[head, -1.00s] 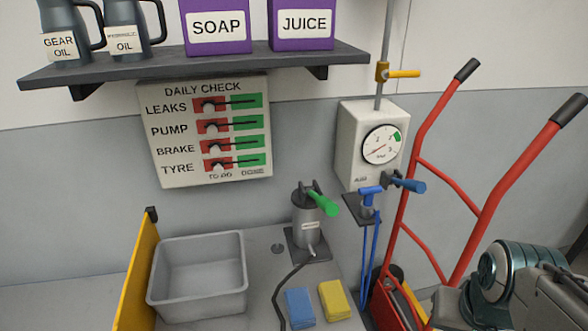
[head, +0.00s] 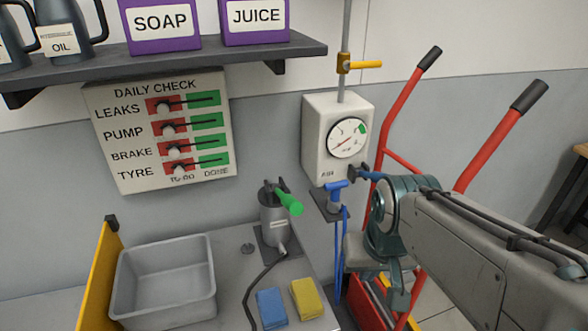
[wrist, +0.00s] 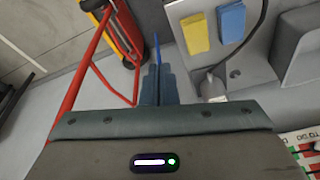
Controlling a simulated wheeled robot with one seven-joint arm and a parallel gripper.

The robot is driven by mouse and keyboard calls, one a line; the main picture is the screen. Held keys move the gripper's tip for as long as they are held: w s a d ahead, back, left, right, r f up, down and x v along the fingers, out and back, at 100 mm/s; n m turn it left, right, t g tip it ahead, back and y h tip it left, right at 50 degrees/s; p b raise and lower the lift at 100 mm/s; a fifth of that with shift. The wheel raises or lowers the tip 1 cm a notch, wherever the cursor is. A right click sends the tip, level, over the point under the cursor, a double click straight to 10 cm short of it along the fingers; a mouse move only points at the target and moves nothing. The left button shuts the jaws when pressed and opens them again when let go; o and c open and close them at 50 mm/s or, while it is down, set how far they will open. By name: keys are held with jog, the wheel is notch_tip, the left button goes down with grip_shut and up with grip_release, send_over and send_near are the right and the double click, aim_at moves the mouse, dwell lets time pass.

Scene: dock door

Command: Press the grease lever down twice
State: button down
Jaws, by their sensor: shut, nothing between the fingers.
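The grease pump (head: 272,222) is a grey cylinder standing on the bench. Its lever (head: 289,201) has a green grip and slants down to the right from the pump's top. In the wrist view only the pump's lower part with the spout (wrist: 212,87) shows past my gripper's body; the green lever is hidden there. My gripper (wrist: 157,80) is shut and empty, its fingers together. In the head view my arm comes in from the right, with its wrist end right of the pump and apart from the lever; the fingertips are not clear there.
A gauge box (head: 336,140) with a blue-handled valve (head: 337,188) below it stands right of the pump, near my arm. A red hand truck (head: 400,105) is behind my arm. A grey bin (head: 165,280), blue sponge (head: 271,307) and yellow sponge (head: 307,298) sit on the bench.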

jog(key=w+a+r+n+y+p, duration=0.1)
jog(key=w+a+r, duration=0.3)
jog(key=w+r, duration=0.3)
jog(key=w+a+r+n+y+p, duration=0.1)
jog(key=w+a+r+p, duration=0.1)
jog(key=w+a+r, duration=0.3)
jog(key=w+r, duration=0.3)
jog(key=r, duration=0.4)
jog(key=shift+w+a+y, duration=0.2)
jog(key=shift+w+y, duration=0.1)
send_over(291, 196)
jog(key=d, duration=0.1)
jog(key=f, duration=0.7)
jog(key=f+p, duration=0.1)
jog(key=f, duration=0.3)
jog(key=shift+s+f, duration=0.25)
jog(key=shift+s, duration=0.1)
jog(key=shift+s+f, duration=0.25)
jog(key=shift+f, duration=0.35)
jog(key=shift+f, duration=0.1)
